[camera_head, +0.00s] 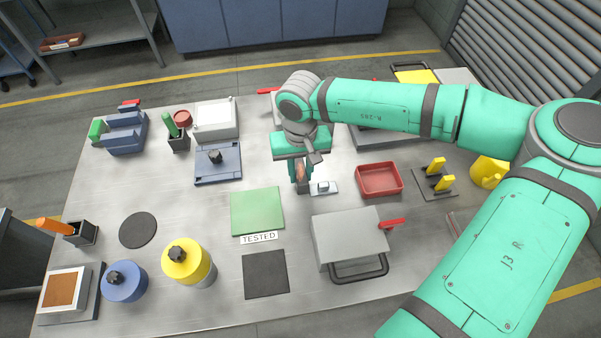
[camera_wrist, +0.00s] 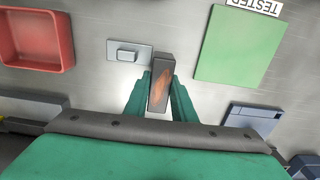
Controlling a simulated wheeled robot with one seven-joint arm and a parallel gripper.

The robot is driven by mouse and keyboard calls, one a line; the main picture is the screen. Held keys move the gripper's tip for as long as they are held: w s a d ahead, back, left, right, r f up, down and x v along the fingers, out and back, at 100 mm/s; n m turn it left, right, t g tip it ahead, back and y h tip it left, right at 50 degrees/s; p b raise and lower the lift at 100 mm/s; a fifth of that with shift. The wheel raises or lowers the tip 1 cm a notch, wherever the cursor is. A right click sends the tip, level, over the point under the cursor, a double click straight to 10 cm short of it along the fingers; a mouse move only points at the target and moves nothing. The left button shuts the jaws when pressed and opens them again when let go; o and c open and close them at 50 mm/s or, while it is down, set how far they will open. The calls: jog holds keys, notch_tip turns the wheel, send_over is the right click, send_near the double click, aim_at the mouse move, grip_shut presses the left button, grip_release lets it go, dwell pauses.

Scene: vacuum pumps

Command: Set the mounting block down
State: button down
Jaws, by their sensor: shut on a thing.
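The mounting block seems to be the dark grey block with a copper-brown patch (camera_wrist: 161,85) between my fingers. It also shows in the head view (camera_head: 301,174), partly hidden by my fingers. My gripper (camera_wrist: 162,82) is shut on it and points down over the middle of the table. The head view shows my gripper (camera_head: 300,172) just left of a small pale plate with a raised piece (camera_head: 325,188). The plate also shows in the wrist view (camera_wrist: 128,53), close beside the block. I cannot tell whether the block touches the table.
A green mat (camera_head: 257,211) with a "TESTED" label lies to the left in front, and a black mat (camera_head: 265,275) nearer. A red tray (camera_head: 379,179) is to the right. A grey box with a red handle (camera_head: 349,237) stands in front right. Bare table lies between gripper and green mat.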

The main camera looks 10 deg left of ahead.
jog(key=shift+f, duration=0.45)
jog(key=shift+f, duration=0.1)
jog(key=c, duration=1.5)
grip_release()
